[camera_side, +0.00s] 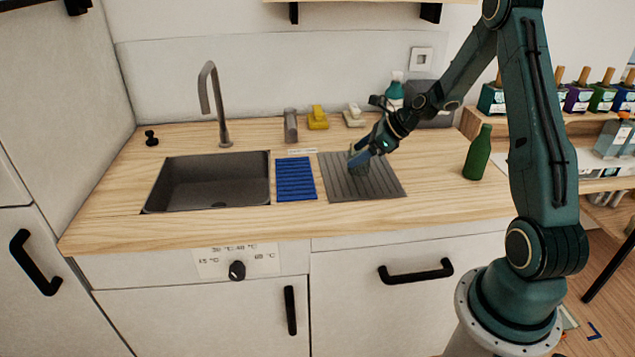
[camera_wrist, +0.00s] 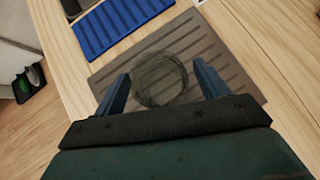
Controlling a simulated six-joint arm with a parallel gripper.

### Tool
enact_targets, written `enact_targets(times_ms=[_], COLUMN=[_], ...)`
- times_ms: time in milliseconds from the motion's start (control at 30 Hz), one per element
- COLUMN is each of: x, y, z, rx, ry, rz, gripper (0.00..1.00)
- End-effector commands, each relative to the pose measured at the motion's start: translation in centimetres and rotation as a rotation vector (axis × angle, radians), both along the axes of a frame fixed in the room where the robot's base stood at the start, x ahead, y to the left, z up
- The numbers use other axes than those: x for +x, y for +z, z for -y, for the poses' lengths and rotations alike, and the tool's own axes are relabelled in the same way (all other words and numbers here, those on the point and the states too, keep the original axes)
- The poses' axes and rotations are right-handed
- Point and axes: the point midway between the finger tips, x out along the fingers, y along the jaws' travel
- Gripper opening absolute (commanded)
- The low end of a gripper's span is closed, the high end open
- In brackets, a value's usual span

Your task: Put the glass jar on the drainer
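The glass jar (camera_side: 357,167) is round, clear and faintly grey-green. It appears to stand upright on the grey ribbed drainer (camera_side: 380,187), partly hidden by my gripper (camera_side: 362,156). In the wrist view the jar (camera_wrist: 160,80) shows as a see-through disc over the drainer's ridges (camera_wrist: 112,76). My gripper's two blue fingers (camera_wrist: 161,68) lie one on each side of the jar, with a narrow gap visible at both sides. The gripper looks open around the jar.
A blue ribbed mat (camera_side: 296,179) lies left of the drainer, beside the sink (camera_side: 213,182) and its tap (camera_side: 211,100). A green bottle (camera_side: 478,154) stands to the right. A metal cylinder (camera_side: 290,126), yellow item (camera_side: 317,118) and teal bottle (camera_side: 395,91) stand behind.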

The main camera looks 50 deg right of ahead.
Motion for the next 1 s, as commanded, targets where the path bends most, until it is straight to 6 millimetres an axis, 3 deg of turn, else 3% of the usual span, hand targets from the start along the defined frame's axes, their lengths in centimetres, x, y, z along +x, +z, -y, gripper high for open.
enact_targets(times_ms=[467,1000], x=[-0.9,-6.3], y=[1.4,7.1], z=[0.4,2.7], rx=[0.0,-0.002], ry=[-0.002,-0.004], rz=[0.001,0.002], gripper=[0.74,0.74])
